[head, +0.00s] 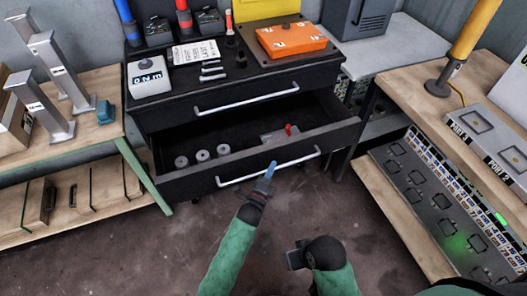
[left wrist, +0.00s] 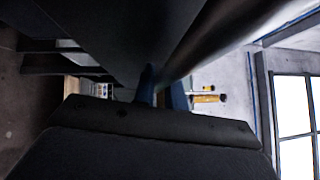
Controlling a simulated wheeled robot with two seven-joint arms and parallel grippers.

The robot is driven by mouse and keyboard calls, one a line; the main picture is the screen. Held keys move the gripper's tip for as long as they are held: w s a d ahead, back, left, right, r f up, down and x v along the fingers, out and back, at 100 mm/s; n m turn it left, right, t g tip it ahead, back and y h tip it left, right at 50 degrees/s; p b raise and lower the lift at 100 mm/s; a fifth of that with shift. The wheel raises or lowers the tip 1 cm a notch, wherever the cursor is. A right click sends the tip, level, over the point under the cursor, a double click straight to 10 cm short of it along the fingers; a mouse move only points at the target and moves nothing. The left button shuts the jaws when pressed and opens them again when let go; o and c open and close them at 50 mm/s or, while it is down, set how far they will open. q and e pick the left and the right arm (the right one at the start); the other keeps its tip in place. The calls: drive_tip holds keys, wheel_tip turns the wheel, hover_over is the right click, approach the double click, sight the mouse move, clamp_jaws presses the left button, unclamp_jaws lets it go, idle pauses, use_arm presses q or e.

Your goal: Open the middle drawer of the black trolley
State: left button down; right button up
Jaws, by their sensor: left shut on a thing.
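The black trolley (head: 180,112) stands at the back middle in the head view. Its top drawer, with a silver handle (head: 246,98), is shut. The drawer below it, the middle drawer (head: 235,158), is pulled out and shows its inside. My left gripper (head: 269,172), with blue fingertips, is shut on this drawer's silver handle (head: 300,158), near its middle. In the left wrist view the blue fingers (left wrist: 162,95) show against a dark drawer front, and the handle is hard to make out. My right gripper (head: 295,257) is low in the head view, apart from the trolley; its jaws are unclear.
The open drawer holds several grey rings (head: 202,156) and a grey piece with a red part (head: 287,131). An orange box (head: 290,40) lies on the trolley top. Wooden benches stand left (head: 95,85) and right (head: 395,90). The floor (head: 150,250) in front is clear.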

use_arm(q)
drive_tip(key=s+d, duration=0.2)
drive_tip(key=s, duration=0.5)
use_arm(e)
drive_tip(key=shift+s+d+r, duration=0.2)
drive_tip(key=shift+d+r, duration=0.15)
drive_tip(key=shift+r, duration=0.1)
use_arm(q)
drive_tip(key=shift+w+f, duration=0.1)
drive_tip(key=c, duration=1.5)
unclamp_jaws()
drive_tip(key=shift+d, duration=0.1)
use_arm(e)
drive_tip(key=shift+w, duration=0.1)
use_arm(q)
drive_tip(key=shift+o, duration=0.2)
